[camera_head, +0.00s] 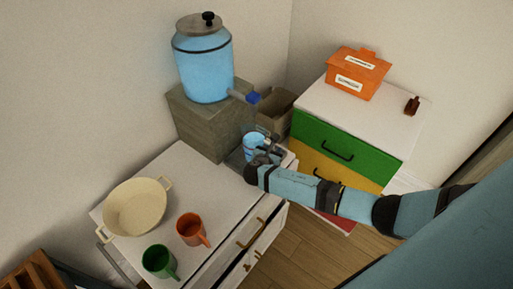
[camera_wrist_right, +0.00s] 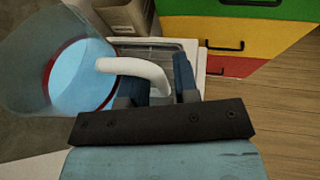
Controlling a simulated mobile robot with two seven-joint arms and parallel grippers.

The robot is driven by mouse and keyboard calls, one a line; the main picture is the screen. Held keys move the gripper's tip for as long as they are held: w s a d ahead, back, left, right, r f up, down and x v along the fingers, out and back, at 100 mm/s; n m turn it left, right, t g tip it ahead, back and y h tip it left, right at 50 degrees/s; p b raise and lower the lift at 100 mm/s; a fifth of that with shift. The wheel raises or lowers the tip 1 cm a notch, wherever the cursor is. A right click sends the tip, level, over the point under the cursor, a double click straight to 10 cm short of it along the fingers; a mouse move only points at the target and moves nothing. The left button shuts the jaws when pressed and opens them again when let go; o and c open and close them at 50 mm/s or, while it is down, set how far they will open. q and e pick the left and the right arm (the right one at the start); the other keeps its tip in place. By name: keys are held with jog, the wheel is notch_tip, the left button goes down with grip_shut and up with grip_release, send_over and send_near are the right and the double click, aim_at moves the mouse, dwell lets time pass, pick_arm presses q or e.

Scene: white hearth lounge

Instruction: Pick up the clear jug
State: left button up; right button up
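The clear jug (camera_head: 254,147) stands below the blue tap of the water dispenser, with blue water in it. In the right wrist view the jug (camera_wrist_right: 80,75) is at the left, with its pale handle (camera_wrist_right: 135,67) reaching to the right. My right gripper (camera_head: 264,156) is at the jug's handle side. In the right wrist view the gripper (camera_wrist_right: 157,78) is open, with the handle's curved end between its two fingers. Part of the jug is hidden behind the gripper in the head view. My left gripper is not in view.
The water dispenser (camera_head: 204,68) stands on a grey block (camera_head: 205,125) behind the jug. A cream pan (camera_head: 136,207), an orange mug (camera_head: 191,230) and a green mug (camera_head: 159,262) stand on the white cabinet (camera_head: 185,165). A coloured drawer unit (camera_head: 335,143) is at the right.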

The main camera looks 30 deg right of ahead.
grip_shut()
jog(key=shift+r, duration=0.15)
